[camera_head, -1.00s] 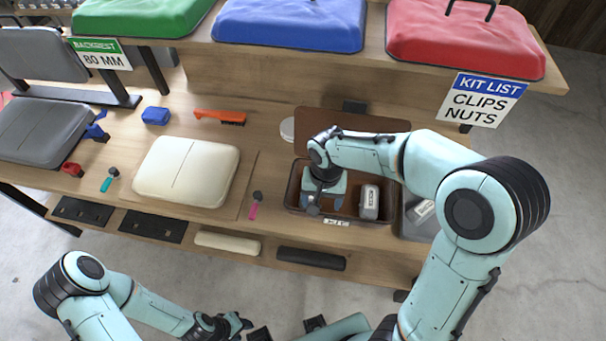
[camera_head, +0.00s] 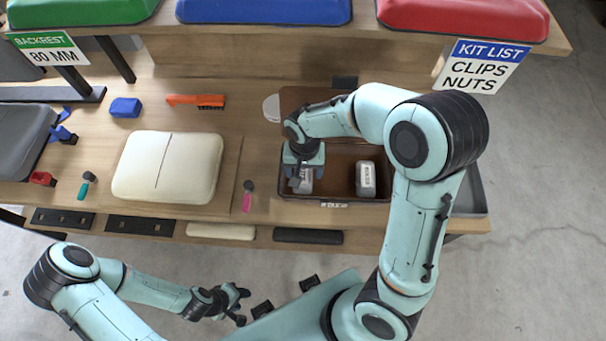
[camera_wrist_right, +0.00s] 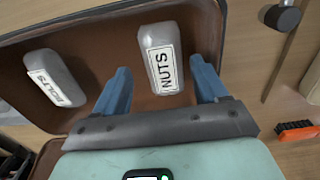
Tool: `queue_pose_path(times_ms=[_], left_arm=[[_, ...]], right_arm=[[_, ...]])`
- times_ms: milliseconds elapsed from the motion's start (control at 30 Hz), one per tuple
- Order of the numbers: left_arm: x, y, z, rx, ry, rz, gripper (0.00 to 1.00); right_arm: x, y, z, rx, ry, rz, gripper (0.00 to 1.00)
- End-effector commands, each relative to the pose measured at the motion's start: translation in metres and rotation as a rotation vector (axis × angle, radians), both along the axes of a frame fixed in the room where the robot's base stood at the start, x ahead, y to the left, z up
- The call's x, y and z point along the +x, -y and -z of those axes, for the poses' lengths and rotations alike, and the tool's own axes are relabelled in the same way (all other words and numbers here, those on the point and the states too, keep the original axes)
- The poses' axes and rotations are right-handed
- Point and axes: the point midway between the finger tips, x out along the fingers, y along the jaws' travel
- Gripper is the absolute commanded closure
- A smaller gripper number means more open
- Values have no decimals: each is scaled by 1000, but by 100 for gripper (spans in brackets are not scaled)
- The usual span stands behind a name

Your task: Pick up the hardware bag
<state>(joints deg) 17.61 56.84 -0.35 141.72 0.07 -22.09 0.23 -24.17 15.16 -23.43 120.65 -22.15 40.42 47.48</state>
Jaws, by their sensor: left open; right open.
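A grey hardware bag labelled NUTS (camera_wrist_right: 160,48) lies in an open brown case (camera_head: 343,160). In the right wrist view it sits between the two blue fingers of my right gripper (camera_wrist_right: 160,68), with gaps at its sides. In the head view my right gripper (camera_head: 303,168) is over the left part of the case and partly covers this bag (camera_head: 303,184). A second grey bag (camera_head: 366,180) lies to the right in the case; its label (camera_wrist_right: 43,80) is hard to read. My left gripper (camera_head: 238,301) is open and empty, in front of the table.
A sign (camera_head: 482,66) reads KIT LIST, CLIPS, NUTS. A cream cushion (camera_head: 168,165), an orange-handled brush (camera_head: 196,101) and a blue block (camera_head: 125,107) lie left of the case. A grey tray (camera_head: 473,195) is partly hidden by my right arm. A shelf with coloured cushions runs behind.

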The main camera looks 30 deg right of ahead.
Motion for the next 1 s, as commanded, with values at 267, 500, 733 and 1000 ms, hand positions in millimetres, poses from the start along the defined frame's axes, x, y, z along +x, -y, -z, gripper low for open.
queue_pose_path(times_ms=[267,500,733,1000], left_arm=[[0,0,1,0,0,0,57],[-1,0,2,0,0,0,57],[-1,0,2,0,0,0,57],[-1,0,2,0,0,0,57]], right_arm=[[-2,-4,40,-1,-5,0,28],[-1,-4,50,0,-1,0,28],[-1,-4,49,0,-1,0,63],[-1,-4,49,0,0,0,74]])
